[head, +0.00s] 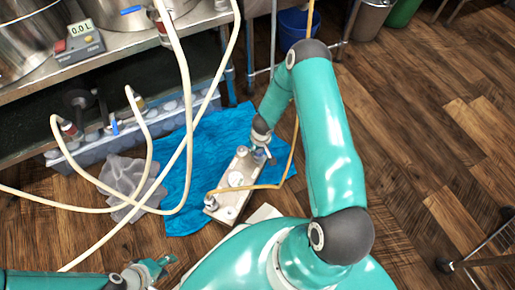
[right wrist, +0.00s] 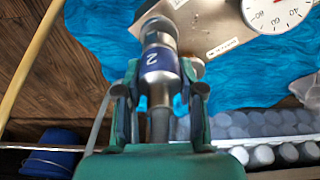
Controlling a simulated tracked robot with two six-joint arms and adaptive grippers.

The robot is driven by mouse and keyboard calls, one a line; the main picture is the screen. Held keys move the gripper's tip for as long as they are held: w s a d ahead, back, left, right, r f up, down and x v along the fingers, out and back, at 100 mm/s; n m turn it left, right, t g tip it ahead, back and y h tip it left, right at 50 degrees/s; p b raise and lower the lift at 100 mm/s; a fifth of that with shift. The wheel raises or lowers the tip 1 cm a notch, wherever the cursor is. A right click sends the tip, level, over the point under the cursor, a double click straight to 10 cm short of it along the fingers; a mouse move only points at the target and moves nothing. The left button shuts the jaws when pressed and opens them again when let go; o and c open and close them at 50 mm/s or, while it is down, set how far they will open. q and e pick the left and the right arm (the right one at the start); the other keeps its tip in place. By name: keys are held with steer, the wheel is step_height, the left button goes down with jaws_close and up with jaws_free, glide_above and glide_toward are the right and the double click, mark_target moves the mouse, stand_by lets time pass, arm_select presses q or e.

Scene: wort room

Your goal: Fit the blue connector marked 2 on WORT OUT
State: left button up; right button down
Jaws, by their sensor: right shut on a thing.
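The blue connector marked 2 (right wrist: 160,62) is a metal fitting with a blue band, held between the fingers of my right gripper (right wrist: 158,95). In the head view my right gripper (head: 262,140) is at the far end of a metal plate unit (head: 236,182) with fittings at its ends. The connector's metal end is close to a fitting at the plate's edge (right wrist: 200,28); I cannot tell whether they touch. A small label (right wrist: 222,47) on the plate is unreadable, so WORT OUT cannot be made out. My left gripper (head: 152,270) is at the bottom left, away from the plate.
The plate unit lies on a blue cloth (head: 200,130) on the wood floor. A round gauge (right wrist: 278,12) shows by the plate. Pale hoses (head: 180,60) loop at left before a steel bench. A blue bucket (head: 297,27) stands behind.

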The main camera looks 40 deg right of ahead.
steer(key=shift+f+b, duration=0.45)
steer(key=shift+f, duration=0.35)
steer(key=c, duration=0.6)
jaws_free()
steer(key=shift+c, duration=0.2)
